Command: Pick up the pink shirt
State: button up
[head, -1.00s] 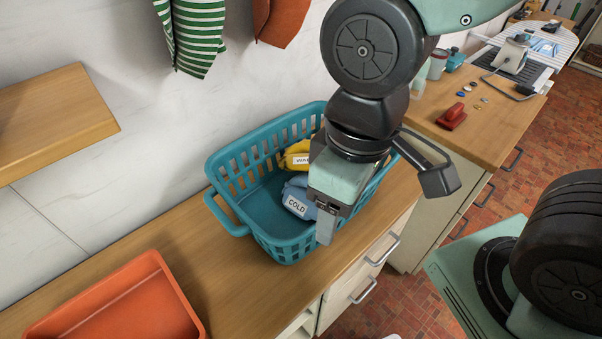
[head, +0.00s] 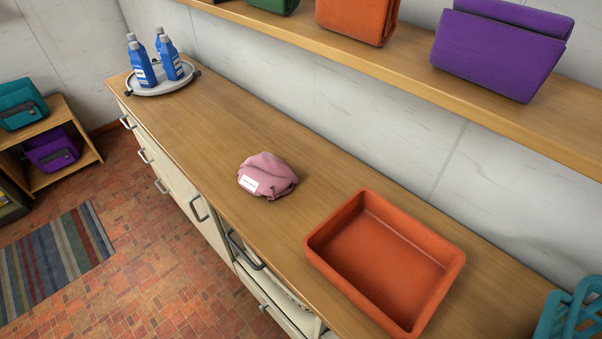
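The pink shirt (head: 268,175) lies crumpled in a small heap on the wooden counter, with a white label on its front left side. It sits left of the orange tub (head: 436,262), with bare wood between them. My gripper is not in the head view now, so I cannot see whether it is open or shut.
A round tray (head: 162,82) with several blue bottles (head: 140,65) stands at the counter's far left end. A teal basket (head: 570,312) shows at the lower right. The counter around the shirt is clear.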

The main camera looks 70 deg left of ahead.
aim_at(265, 173)
jog(key=k+u, duration=0.3)
jog(key=k+j+u, duration=0.15)
jog(key=k+u, duration=0.15)
jog(key=l+u, duration=0.15)
jog(key=u, duration=0.25)
jog(key=l+u, duration=0.15)
jog(key=u, duration=0.25)
jog(key=l+u, duration=0.2)
jog(key=u, duration=0.2)
jog(key=l+u, duration=0.15)
jog(key=u, duration=0.3)
jog(key=i+j+z, duration=0.1)
jog(key=j, duration=0.25)
jog(key=i+j, duration=0.35)
jog(key=i+j+z, duration=0.15)
jog(key=j, duration=0.3)
jog(key=i+j+z, duration=0.1)
jog(key=i+j, duration=0.15)
jog(key=j, duration=0.15)
jog(key=i+j, duration=0.15)
jog(key=i, duration=0.25)
